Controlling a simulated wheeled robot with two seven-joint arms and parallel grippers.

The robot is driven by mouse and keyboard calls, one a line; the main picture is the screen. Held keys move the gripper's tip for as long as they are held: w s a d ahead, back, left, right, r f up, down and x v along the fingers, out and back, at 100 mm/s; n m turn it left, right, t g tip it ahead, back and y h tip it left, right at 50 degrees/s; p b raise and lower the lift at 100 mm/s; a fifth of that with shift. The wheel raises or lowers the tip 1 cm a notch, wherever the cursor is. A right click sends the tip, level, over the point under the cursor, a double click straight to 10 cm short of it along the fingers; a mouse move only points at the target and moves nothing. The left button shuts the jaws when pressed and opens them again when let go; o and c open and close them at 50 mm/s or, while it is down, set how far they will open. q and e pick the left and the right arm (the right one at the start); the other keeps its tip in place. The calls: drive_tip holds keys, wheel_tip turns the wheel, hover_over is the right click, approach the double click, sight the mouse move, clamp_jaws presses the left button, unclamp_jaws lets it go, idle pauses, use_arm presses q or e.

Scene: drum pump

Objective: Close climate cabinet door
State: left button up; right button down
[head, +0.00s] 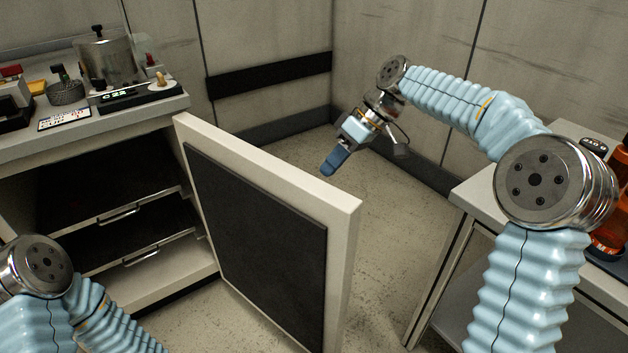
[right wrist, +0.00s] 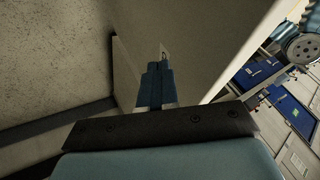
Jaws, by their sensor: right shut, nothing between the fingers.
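The climate cabinet (head: 160,290) stands at the left, its dark inside showing two drawers or shelves with bar handles. Its door (head: 344,240) is wide open and juts out into the room, the dark inner panel facing me. My right gripper (head: 333,162) is on the far, outer side of the door, near its top edge, with blue fingers shut and empty. In the right wrist view the shut fingers (right wrist: 155,86) point along a pale surface (right wrist: 195,45) that looks like the door's outer face. I cannot tell whether they touch it. My left gripper is out of view.
On the cabinet top (head: 120,115) stand a metal pot (head: 105,60), a small device with a display (head: 118,96) and other items. A counter (head: 480,195) with orange bottles (head: 612,215) stands at the right. Bare floor (head: 385,240) lies between door and counter.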

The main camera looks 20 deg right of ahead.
sight(313, 181)
drive_tip(key=shift+s+a+f, duration=0.25)
drive_tip(key=shift+s+a, duration=0.15)
drive_tip(key=shift+a, duration=0.35)
drive_tip(key=shift+s+a+f, duration=0.3)
drive_tip(key=shift+s+a, duration=0.05)
drive_tip(key=shift+a, duration=0.45)
drive_tip(key=shift+s+a+f, duration=0.25)
drive_tip(key=shift+s+a, duration=0.15)
drive_tip(key=shift+a, duration=0.35)
drive_tip(key=shift+s+a, duration=0.1)
